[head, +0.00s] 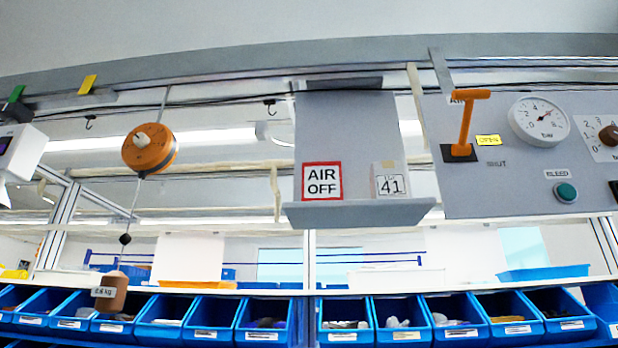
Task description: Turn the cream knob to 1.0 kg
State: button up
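The cream knob (142,139) sits on the face of a round orange spring balancer (150,150) that hangs at the left of the head view. The knob is small, and its pointer direction and any scale marks are too small to read. A cord runs down from the balancer to a dark ball, and a brown weight (111,296) with a white kg label hangs below; its number is not clear. My gripper is not in view, and nothing touches the knob.
At the right is a grey panel (520,190) with an orange lever (466,123), a gauge (539,121), a teal button (566,192) and a brown knob (609,135). A grey shelf (362,212) with signs stands mid-view. Blue bins (212,319) line the bottom. The space around the balancer looks clear.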

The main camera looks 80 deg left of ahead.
aim_at(140, 139)
jog(key=u, duration=3.2)
jog(key=k, duration=0.5)
jog(key=z, duration=1.05)
jog(key=i, duration=0.65)
jog(key=u, duration=1.35)
